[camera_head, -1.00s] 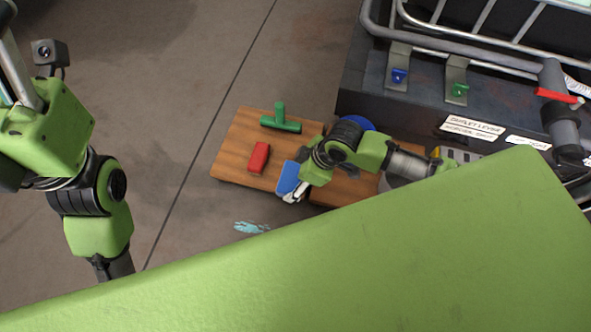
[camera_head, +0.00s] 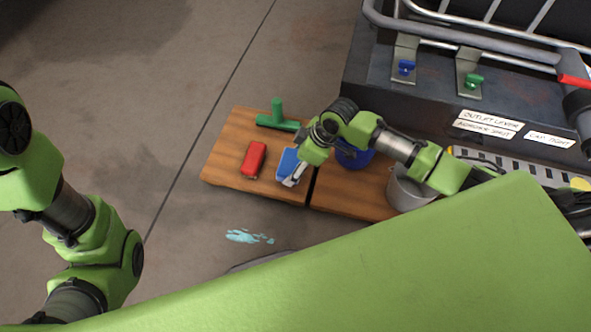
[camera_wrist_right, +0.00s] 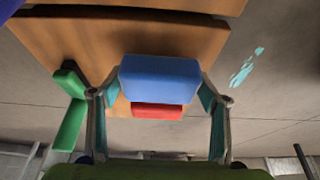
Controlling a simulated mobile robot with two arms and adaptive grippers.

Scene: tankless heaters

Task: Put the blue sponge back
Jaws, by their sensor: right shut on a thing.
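The blue sponge (camera_head: 286,164) is at the right part of the left wooden board (camera_head: 222,160); it also shows in the right wrist view (camera_wrist_right: 160,79). My right gripper (camera_head: 293,179) is shut on it, with a finger at each side of the sponge in the wrist view (camera_wrist_right: 159,105). I cannot tell whether the sponge touches the board. A red block (camera_head: 253,159) lies to its left, and a green T-shaped tool (camera_head: 277,118) lies behind it. My left arm is at the left edge of the head view; its gripper is out of view.
A blue round container (camera_head: 356,158) and a grey metal bucket (camera_head: 408,192) stand on the right board. A cyan spill (camera_head: 248,236) is on the floor in front. A dark unit with labels and levers (camera_head: 480,125) stands at the right. The floor at left is clear.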

